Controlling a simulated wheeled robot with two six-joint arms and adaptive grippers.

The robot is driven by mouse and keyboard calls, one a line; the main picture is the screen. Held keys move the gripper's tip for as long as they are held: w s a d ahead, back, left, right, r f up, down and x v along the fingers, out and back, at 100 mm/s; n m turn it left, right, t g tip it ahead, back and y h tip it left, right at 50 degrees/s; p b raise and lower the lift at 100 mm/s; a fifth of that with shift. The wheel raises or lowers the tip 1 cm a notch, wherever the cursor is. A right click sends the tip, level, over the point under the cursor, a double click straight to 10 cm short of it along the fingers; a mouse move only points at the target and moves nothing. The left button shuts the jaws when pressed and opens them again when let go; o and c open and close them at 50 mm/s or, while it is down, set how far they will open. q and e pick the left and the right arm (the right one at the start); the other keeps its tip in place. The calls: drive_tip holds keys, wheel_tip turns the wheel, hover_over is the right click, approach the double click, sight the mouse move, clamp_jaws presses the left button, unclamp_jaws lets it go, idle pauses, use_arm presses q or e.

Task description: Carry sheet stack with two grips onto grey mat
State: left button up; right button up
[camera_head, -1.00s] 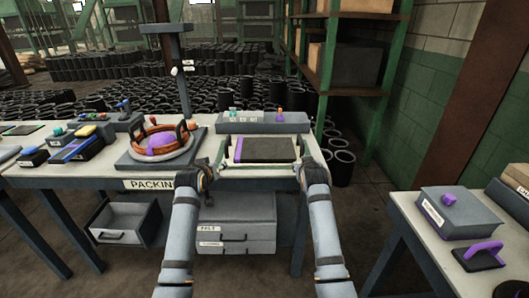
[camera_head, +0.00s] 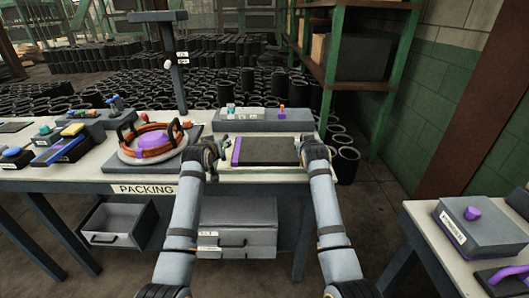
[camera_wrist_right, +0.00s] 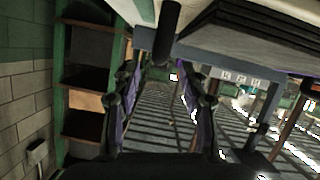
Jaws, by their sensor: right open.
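The sheet stack (camera_head: 270,151) is a dark, flat pile with a purple strip along its left edge. It lies on the packing table, on a pale greenish base (camera_head: 262,171). Its layered dark edge also shows at the upper right of the right wrist view (camera_wrist_right: 245,38). My left gripper (camera_head: 213,150) is just left of the stack; its jaws are too small to read. My right gripper (camera_head: 313,147) is at the stack's right end. In the wrist view its purple-lined fingers (camera_wrist_right: 160,100) are apart with no sheet between them. I cannot tell which surface is the grey mat.
A grey block (camera_head: 262,120) with small coloured parts stands behind the stack. An orange ring (camera_head: 128,153) around a purple dome stands left of my left gripper. A side table at the right holds a grey box (camera_head: 478,232). A green shelf rack (camera_head: 318,85) stands behind right.

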sight(224, 139)
use_arm(q)
drive_tip(key=shift+x, duration=3.15)
use_arm(e)
drive_tip(key=shift+x, duration=3.15)
use_arm(q)
clamp_jaws()
use_arm(e)
clamp_jaws()
